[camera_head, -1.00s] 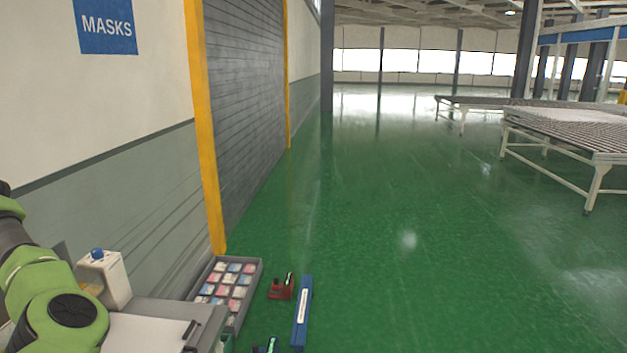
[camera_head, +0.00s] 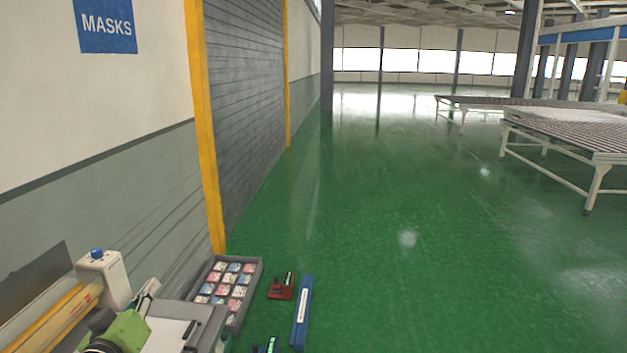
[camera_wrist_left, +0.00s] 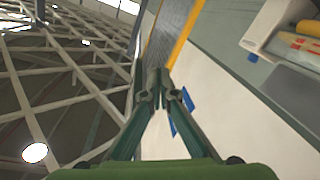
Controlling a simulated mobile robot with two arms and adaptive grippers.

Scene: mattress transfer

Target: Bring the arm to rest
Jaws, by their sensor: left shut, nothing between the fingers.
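My left arm shows at the bottom left of the head view, with its green part low in the picture. My left gripper (camera_head: 149,289) is beside the white dispenser with a blue knob. In the left wrist view its two dark green fingers (camera_wrist_left: 157,79) come together at the tips, with nothing between them. The wrist camera looks past the fingers at roof beams on the left and a pale wall on the right.
The white dispenser (camera_head: 108,277) stands near a yellow roll (camera_head: 55,322) at the lower left. A grey tray of small packs (camera_head: 258,270), a red tool (camera_head: 281,287) and a blue bar (camera_head: 302,310) are right of it. Roller tables (camera_head: 595,150) stand far right. Green floor (camera_head: 420,270) is open.

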